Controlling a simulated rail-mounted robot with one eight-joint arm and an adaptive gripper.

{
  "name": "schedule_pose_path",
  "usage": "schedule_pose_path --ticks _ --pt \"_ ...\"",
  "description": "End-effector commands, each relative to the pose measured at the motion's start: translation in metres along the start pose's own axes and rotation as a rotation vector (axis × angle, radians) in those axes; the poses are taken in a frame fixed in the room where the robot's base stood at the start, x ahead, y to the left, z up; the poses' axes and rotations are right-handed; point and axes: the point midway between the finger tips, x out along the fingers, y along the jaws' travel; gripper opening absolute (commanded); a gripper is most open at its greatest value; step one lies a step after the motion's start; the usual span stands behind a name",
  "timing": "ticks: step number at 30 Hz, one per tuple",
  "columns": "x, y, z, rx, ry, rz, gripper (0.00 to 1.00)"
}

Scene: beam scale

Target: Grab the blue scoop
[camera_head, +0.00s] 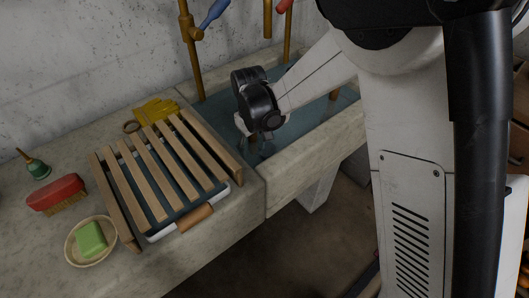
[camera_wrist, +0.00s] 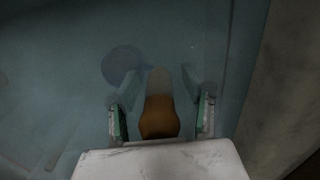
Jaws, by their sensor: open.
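My gripper (camera_head: 254,145) reaches down into the stone sink, over blue-grey water. In the wrist view its two fingers (camera_wrist: 161,112) stand apart and open. A brown rounded piece (camera_wrist: 160,120) with a grey, blurred far end lies between them, with a gap visible on both sides. It may be part of the blue scoop, but I cannot tell for sure. No clear blue scoop bowl shows in either view. My own arm hides part of the sink in the head view.
A slatted wooden rack (camera_head: 133,192) sits left of the sink over a dark tray with a wooden handle (camera_head: 195,218). Yellow gloves (camera_head: 158,110), a red brush (camera_head: 56,189) and green soap (camera_head: 91,238) lie on the counter. The sink's front wall (camera_head: 315,160) is close to my gripper.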

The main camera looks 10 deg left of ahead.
Motion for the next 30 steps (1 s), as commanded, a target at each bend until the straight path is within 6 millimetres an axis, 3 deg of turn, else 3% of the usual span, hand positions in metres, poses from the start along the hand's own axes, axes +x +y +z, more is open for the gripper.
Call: schedule_pose_path --ticks 4,14,25,30 --pt "-0.001 0.0 0.0 0.0 0.0 0.0 0.43" --pt "-0.001 0.0 0.0 0.0 0.0 0.0 0.0" --pt "-0.002 0.0 0.0 0.0 0.0 0.0 0.0" --pt "-0.018 0.0 0.0 0.0 0.0 0.0 0.0"
